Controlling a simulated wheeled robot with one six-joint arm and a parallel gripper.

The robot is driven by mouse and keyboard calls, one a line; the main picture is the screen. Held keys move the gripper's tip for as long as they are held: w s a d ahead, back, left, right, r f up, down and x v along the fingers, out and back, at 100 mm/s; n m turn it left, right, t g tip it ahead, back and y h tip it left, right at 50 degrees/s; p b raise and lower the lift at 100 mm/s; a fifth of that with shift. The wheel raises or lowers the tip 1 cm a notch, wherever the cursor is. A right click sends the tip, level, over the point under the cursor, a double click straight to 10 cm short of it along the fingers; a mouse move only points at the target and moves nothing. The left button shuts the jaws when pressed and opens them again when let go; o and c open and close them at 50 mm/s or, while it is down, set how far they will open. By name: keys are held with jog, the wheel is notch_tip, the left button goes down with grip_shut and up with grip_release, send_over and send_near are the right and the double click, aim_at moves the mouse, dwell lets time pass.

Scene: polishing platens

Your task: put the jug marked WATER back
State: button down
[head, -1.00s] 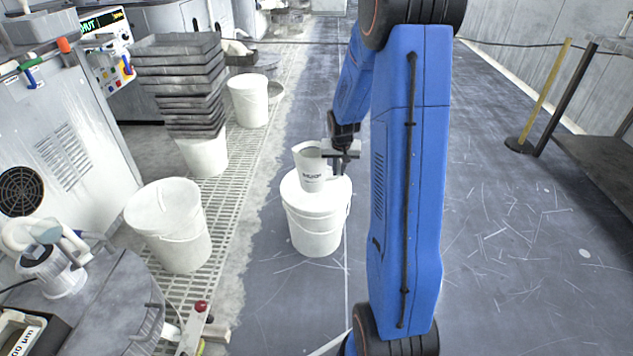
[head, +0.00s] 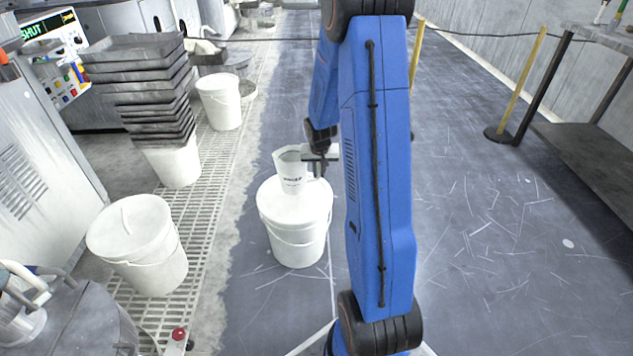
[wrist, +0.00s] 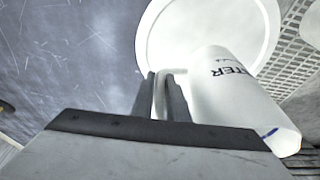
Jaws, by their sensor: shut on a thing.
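The white jug (head: 291,174) has dark lettering on its side, and in the wrist view the jug (wrist: 235,95) shows letters ending in "TER". My gripper (head: 322,165) is at the jug's right side in the head view. In the wrist view my gripper (wrist: 162,95) has its two dark fingers shut on the jug's handle. The jug is upright at the white lidded bucket (head: 297,235), whose round lid (wrist: 165,30) shows behind the jug in the wrist view. I cannot tell whether the jug's base touches the lid.
A yellow-and-black post (head: 518,95) and a dark bench (head: 590,150) are at the right.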

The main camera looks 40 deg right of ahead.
jog(key=shift+f, duration=2.2)
jog(key=c, duration=1.7)
grip_release()
jog(key=shift+c, duration=0.2)
